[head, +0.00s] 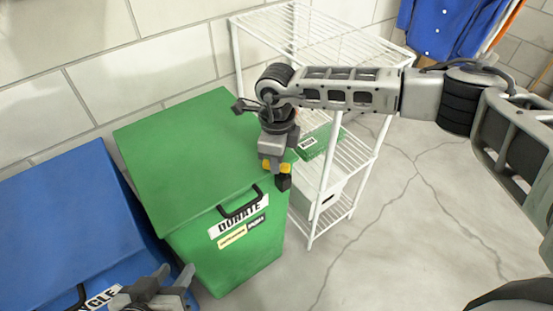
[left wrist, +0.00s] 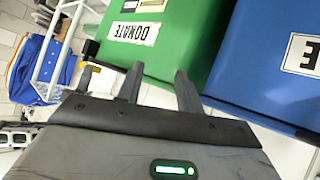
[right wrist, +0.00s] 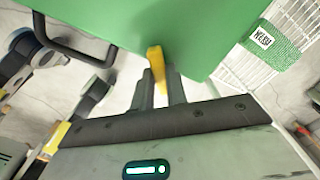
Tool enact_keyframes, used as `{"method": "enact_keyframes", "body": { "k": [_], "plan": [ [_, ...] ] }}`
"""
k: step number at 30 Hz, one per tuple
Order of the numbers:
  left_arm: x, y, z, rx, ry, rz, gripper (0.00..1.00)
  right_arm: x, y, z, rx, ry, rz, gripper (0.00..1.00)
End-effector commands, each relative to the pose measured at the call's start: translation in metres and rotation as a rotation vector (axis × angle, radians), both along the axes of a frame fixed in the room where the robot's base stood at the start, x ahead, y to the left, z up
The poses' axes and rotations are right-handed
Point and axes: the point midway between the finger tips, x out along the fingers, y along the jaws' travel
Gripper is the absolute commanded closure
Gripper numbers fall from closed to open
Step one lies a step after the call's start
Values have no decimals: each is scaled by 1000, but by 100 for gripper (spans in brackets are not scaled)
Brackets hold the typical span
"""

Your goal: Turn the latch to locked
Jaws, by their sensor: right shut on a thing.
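The yellow latch (right wrist: 156,62) shows in the right wrist view at the edge of the green donate bin (head: 185,135). My right gripper (right wrist: 160,82) is shut on it, with the yellow piece between its fingertips. In the head view my right gripper (head: 275,170) hangs down at the bin's right side, and it hides much of the latch. The latch's locked or unlocked position cannot be told. My left gripper (head: 160,290) is low at the front; in the left wrist view its fingers (left wrist: 158,88) are apart and empty, facing the bins.
A blue recycle bin (head: 65,215) stands left of the green bin. A white wire shelf (head: 325,40) stands right of it, holding a green basket (head: 320,143) and a white box (head: 326,195). A black handle (head: 240,204) is on the green bin's front. Floor at right is clear.

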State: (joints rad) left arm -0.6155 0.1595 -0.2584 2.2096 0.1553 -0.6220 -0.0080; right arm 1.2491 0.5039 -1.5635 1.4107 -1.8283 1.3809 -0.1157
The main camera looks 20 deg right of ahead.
Motion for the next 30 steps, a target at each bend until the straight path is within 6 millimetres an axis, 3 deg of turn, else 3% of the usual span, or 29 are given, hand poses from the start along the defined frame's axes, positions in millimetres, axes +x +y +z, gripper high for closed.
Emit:
{"method": "enact_keyframes", "body": {
  "k": [18,30],
  "plan": [
    [-3,4,20,-2,-29,20,64,6,-8,1,-3,2,-537,100],
    [-2,5,33,-5,-56,28,64,7,-10,0,-4,2,-696,100]
  ]
}}
